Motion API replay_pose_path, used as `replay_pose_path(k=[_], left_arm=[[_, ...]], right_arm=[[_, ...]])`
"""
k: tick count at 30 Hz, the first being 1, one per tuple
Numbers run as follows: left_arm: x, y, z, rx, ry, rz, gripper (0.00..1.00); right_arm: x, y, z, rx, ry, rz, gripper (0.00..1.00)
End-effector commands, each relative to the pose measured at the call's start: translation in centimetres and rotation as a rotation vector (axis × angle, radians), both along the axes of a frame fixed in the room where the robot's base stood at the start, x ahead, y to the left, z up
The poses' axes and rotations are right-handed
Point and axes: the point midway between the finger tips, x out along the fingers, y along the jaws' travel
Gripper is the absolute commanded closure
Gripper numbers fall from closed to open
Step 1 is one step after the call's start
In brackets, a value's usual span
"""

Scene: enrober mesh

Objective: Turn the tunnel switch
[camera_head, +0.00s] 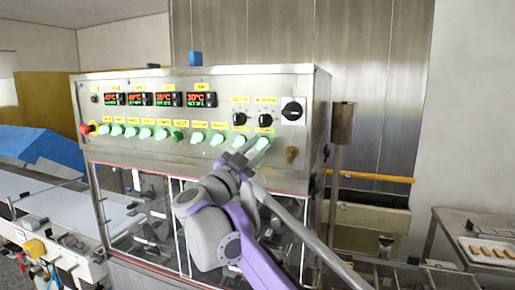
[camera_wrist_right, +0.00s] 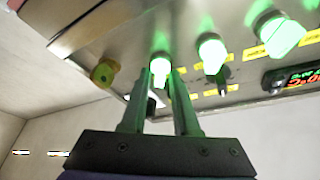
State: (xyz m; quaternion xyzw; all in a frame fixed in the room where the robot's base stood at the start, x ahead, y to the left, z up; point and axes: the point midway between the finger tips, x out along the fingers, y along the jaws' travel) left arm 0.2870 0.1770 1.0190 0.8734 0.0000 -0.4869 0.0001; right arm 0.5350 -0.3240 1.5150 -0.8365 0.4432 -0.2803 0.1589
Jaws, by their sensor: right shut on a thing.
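A row of lit green switches runs along the steel control panel (camera_head: 150,88) in the head view. The switch at the row's right end (camera_head: 264,143) is at my right gripper (camera_head: 250,151). In the right wrist view, this lit green switch (camera_wrist_right: 160,66) sits between the two fingertips of my right gripper (camera_wrist_right: 161,82), which is shut on it. The yellow labels are too small to read, so I cannot tell which names the tunnel. My gripper and arm hide part of the panel's lower edge. My left gripper is out of view.
A brass-coloured knob (camera_head: 292,154) lies just right of the held switch. Black rotary knobs (camera_head: 265,120) and a large black switch (camera_head: 292,111) are above. Red temperature displays (camera_head: 198,99) are upper left. A tray of bars (camera_head: 488,250) stands far right.

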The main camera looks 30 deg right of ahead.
Motion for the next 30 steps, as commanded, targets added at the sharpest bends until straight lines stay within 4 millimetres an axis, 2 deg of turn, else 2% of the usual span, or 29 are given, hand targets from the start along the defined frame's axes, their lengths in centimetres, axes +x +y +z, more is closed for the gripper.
replay_pose_path(k=[4, 5, 7, 15, 19, 30], left_arm=[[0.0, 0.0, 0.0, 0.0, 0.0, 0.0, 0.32], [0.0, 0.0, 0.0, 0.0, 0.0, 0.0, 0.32], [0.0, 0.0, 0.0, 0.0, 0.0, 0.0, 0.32], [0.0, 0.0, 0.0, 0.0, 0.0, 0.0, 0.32], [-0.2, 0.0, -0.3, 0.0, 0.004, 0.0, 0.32], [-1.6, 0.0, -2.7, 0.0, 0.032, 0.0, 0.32]], right_arm=[[0.0, 0.0, 0.1, -0.001, -0.001, 0.0, 1.0], [0.0, 0.0, 0.1, -0.001, -0.001, 0.0, 0.67], [0.0, 0.0, 0.1, -0.002, 0.0, 0.0, 0.55], [0.0, 0.0, 0.0, -0.001, 0.001, 0.0, 0.55], [-0.3, 0.6, -0.3, -0.001, 0.003, 0.003, 0.55], [-3.4, 6.5, -2.9, -0.001, 0.004, 0.005, 0.55]])
